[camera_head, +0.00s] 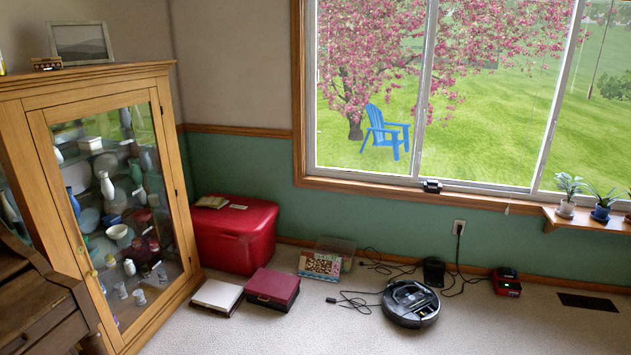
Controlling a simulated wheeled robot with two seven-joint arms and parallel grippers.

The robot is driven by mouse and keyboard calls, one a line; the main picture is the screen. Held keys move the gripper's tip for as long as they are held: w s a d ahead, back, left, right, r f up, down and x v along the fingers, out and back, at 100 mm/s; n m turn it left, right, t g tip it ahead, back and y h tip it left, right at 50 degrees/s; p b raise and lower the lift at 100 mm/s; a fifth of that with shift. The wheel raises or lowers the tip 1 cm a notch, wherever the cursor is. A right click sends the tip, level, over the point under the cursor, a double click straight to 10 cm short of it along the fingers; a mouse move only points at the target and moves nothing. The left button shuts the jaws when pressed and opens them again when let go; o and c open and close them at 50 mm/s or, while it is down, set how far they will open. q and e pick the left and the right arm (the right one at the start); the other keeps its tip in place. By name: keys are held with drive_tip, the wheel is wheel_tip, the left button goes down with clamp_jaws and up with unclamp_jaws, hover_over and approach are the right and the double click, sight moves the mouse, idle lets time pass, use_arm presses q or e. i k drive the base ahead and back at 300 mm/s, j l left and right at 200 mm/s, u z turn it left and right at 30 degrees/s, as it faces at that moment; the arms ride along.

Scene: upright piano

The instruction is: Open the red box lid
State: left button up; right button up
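A large red box (238,240) with a rounded, padded-looking top stands on the floor in the corner, right of the glass cabinet and against the green wall. Its top appears closed, and a book and a small flat item lie on it. A smaller, flat dark red box (273,288) sits on the carpet in front of it; its top also looks closed. I cannot tell from the picture which of the two has the lid meant. Neither of my grippers is in view.
A wooden glass-door cabinet (189,262) stands at left, with a white flat box (217,296) beside its base. A robot vacuum (410,303), cables, a black adapter (433,271) and a red device (507,283) lie along the wall. The front carpet (480,335) is clear.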

sight(269, 285)
drive_tip(key=i+u, duration=0.1)
drive_tip(key=i, duration=0.4)
drive_tip(key=i+u, duration=0.15)
drive_tip(key=i, duration=0.35)
drive_tip(key=i+l+u, duration=0.1)
drive_tip(key=i, duration=0.35)
drive_tip(key=i+l+u, duration=0.1)
drive_tip(key=i+l, duration=0.15)
drive_tip(key=i, duration=0.25)
